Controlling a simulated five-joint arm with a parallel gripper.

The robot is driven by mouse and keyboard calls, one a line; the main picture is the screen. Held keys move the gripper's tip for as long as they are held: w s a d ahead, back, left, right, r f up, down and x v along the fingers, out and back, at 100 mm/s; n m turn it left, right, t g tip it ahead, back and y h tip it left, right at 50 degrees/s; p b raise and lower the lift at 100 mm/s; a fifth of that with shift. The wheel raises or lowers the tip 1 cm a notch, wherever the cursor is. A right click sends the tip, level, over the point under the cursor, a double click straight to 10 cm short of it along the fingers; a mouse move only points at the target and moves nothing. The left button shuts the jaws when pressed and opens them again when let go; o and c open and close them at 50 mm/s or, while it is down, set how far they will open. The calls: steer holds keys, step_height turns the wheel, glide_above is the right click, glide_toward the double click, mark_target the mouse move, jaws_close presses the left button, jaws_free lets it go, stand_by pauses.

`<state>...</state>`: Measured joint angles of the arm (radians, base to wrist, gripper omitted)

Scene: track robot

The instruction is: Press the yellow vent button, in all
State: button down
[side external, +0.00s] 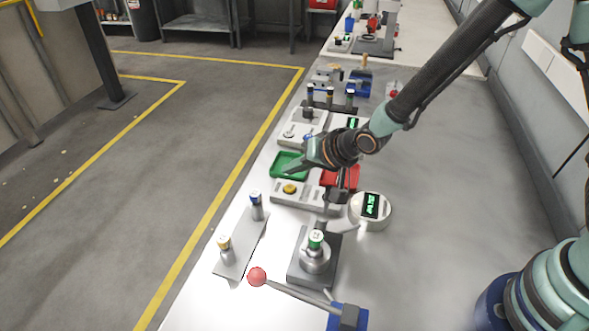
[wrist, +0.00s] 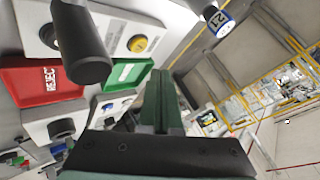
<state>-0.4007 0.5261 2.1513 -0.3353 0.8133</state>
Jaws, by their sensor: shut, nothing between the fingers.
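The yellow vent button (side external: 290,188) is a round domed button on the left end of a pale grey control box (side external: 313,199). In the wrist view the yellow button (wrist: 138,43) shows on the box top, beyond and left of my fingers. My gripper (side external: 288,171) reaches in from the right, its tips over the green tray and close to the button in the picture. Contact cannot be made out; I see no finger on the button in the wrist view. The fingers (wrist: 161,98) are shut together with nothing between them.
A green tray (side external: 278,163) and a red REJECT tray (wrist: 40,82) lie beside the box. A dark upright handle (wrist: 80,45) stands close in the wrist view. Labelled vials stand on a grey plate (side external: 242,247). A round display device (side external: 376,216) is at right.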

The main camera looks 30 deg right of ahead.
steer(key=shift+r, duration=1.3)
steer(key=s+d+r+n+h, duration=0.2)
steer(key=s+d+r, duration=0.2)
steer(key=d+r, duration=0.6)
steer(key=s+d+r+n+g, duration=0.1)
steer(key=s+d+r, duration=0.1)
steer(key=s+d, duration=0.2)
steer(key=s+d+r+n+g+h, duration=0.1)
steer(key=s+d+r, duration=0.2)
steer(key=s, duration=0.6)
steer(key=shift+s+d+r+n+g+h, duration=0.3)
steer(key=shift+d+r+n+g, duration=0.1)
steer(key=shift+d, duration=0.85)
